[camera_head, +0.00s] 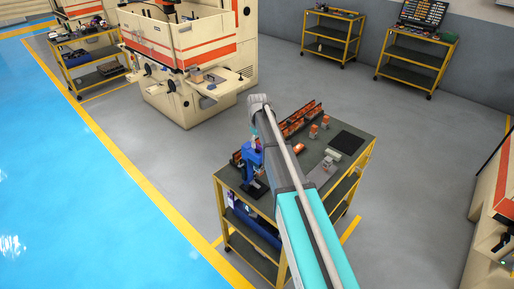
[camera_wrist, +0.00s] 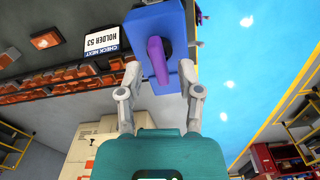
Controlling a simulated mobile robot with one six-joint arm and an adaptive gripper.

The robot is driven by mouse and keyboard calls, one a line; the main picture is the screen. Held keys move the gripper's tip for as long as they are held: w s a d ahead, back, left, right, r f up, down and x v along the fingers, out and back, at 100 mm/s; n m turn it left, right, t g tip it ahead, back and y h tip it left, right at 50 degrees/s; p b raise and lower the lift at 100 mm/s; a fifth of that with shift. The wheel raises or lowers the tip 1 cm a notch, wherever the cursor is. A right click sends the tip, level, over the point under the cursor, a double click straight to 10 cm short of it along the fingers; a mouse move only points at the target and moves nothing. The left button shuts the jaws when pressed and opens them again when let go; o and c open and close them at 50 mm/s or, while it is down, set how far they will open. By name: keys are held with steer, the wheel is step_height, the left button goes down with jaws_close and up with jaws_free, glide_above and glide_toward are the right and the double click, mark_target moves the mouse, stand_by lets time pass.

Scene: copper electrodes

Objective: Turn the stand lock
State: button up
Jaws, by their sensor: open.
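The blue stand (camera_head: 252,161) is on the near left part of the cart top. In the wrist view the stand (camera_wrist: 180,18) fills the top middle. Its lock is a purple lever (camera_wrist: 158,60) sticking out toward the camera. My gripper (camera_wrist: 161,70) is open, with one finger on each side of the lever. Gaps show between the fingers and the lever, and I cannot tell whether either finger touches the stand. In the head view my arm hides much of the gripper.
The cart (camera_head: 317,182) also holds a row of orange-brown holders (camera_head: 299,121), small orange-topped blocks and a dark mat (camera_head: 347,142). A beige machine (camera_head: 185,60) stands behind; grey floor is open around the cart.

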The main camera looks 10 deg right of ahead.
steer(key=shift+f+b, duration=0.3)
steer(key=shift+b, duration=0.05)
stand_by(0.5)
jaws_close()
